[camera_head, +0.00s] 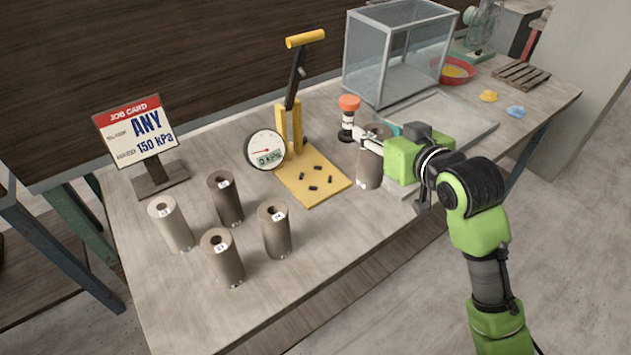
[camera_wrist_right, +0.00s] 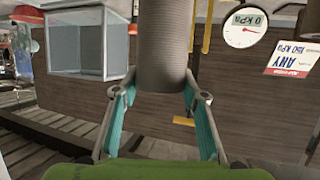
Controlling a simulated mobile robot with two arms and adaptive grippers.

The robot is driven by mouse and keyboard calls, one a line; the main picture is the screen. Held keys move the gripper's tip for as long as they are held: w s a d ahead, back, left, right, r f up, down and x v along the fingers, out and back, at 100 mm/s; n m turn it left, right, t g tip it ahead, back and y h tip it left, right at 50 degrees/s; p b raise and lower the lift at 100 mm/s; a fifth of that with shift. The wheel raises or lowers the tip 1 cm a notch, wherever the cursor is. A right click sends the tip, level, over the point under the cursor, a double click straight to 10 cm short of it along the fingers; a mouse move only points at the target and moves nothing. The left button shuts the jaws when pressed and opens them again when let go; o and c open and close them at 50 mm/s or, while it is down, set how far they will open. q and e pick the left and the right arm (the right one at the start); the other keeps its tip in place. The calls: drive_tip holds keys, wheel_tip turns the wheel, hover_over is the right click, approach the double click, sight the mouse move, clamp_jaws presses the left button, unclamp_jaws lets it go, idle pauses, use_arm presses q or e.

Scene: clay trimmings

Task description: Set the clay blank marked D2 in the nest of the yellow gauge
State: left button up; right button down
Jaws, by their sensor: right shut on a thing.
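The yellow gauge (camera_head: 322,197) stands mid-table, with a base plate bearing several small black pegs, a yellow-handled lever and a round dial (camera_head: 265,150) reading 0 kPa. My right gripper (camera_head: 372,143) is shut on a brown-grey clay blank (camera_head: 370,170), upright just right of the gauge plate. The held blank also shows between the teal fingers in the right wrist view (camera_wrist_right: 163,45); I see no readable mark on it. Other upright blanks stand at the front left: a pale one (camera_head: 172,227), a dark one (camera_head: 226,202) and two brown ones (camera_head: 224,262) (camera_head: 276,234). Their labels are too small to read surely.
A job card (camera_head: 140,135) reading ANY, 150 kPa stands at the left. A glass case (camera_head: 375,60), red bowl (camera_head: 455,72) and pale board (camera_head: 470,130) lie farther right.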

drive_tip(key=r, duration=0.1)
drive_tip(key=w+a+r, duration=0.1)
drive_tip(key=r+m+h, duration=0.1)
drive_tip(key=shift+w+a+r, duration=0.15)
drive_tip(key=shift+w+r, duration=0.05)
drive_tip(key=shift+w, duration=0.05)
drive_tip(key=shift+w+a, duration=0.2)
drive_tip(key=w+a+f+p, duration=0.2)
drive_tip(key=w+a+f, duration=0.6)
drive_tip(key=a+f, duration=0.2)
drive_tip(key=shift+a+f+p, duration=0.2)
drive_tip(key=shift+f+p, duration=0.15)
drive_tip(key=shift+f, duration=1)
drive_tip(key=c, duration=1.2)
unclamp_jaws()
drive_tip(key=shift+f, duration=0.2)
drive_tip(key=shift+c, duration=0.2)
use_arm(q)
drive_tip(key=shift+s+a+r, duration=0.25)
drive_tip(key=shift+r, duration=0.35)
drive_tip(key=shift+s+a+r, duration=0.2)
drive_tip(key=shift+s+r, duration=0.05)
drive_tip(key=shift+r, duration=0.3)
